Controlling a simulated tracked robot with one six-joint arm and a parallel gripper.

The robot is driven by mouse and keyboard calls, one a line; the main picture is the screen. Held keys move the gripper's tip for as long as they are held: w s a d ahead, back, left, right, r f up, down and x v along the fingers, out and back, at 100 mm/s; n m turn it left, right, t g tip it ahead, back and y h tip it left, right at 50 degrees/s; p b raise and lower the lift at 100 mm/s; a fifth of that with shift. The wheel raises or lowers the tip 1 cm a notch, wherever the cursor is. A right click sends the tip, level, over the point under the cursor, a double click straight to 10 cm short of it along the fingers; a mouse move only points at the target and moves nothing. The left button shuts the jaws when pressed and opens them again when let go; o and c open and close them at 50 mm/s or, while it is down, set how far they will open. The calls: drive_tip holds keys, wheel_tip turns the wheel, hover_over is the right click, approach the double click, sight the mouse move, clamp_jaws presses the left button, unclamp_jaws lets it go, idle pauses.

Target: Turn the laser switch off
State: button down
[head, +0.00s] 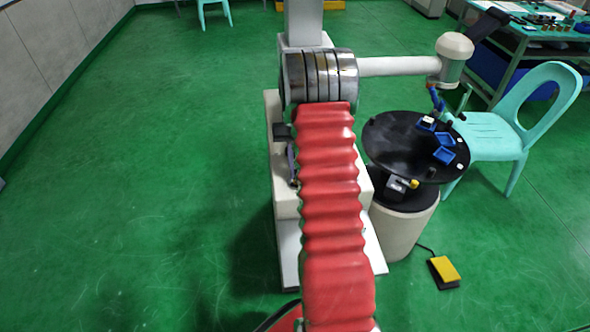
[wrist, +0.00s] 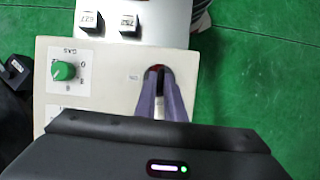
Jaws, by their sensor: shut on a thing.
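In the wrist view a pale control panel (wrist: 105,92) lies below my gripper (wrist: 160,78). The two grey-purple fingers point at the panel's upper right and are shut on a small red switch. Only a little of the red switch (wrist: 154,70) shows between and beside the fingertips. A small label left of it is too blurred to read. A green knob (wrist: 63,71), marked GAS, is on the left of the same panel, apart from my fingers.
In the head view a black round table (head: 385,150) holds small blue boxes. A turquoise chair (head: 500,135) and a yellow pedal (head: 445,270) are on the right. The green floor at left is clear.

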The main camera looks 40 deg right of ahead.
drive_tip(key=shift+w+r+n, duration=0.1)
drive_tip(key=shift+w+n, duration=0.15)
drive_tip(key=shift+n, duration=0.05)
drive_tip(key=c, duration=2.2)
unclamp_jaws()
drive_tip(key=o, duration=0.4)
drive_tip(key=shift+s, duration=0.15)
drive_tip(key=shift+c, duration=0.2)
drive_tip(key=v, duration=1.3)
drive_tip(key=shift+r, duration=0.3)
drive_tip(key=shift+a, duration=0.1)
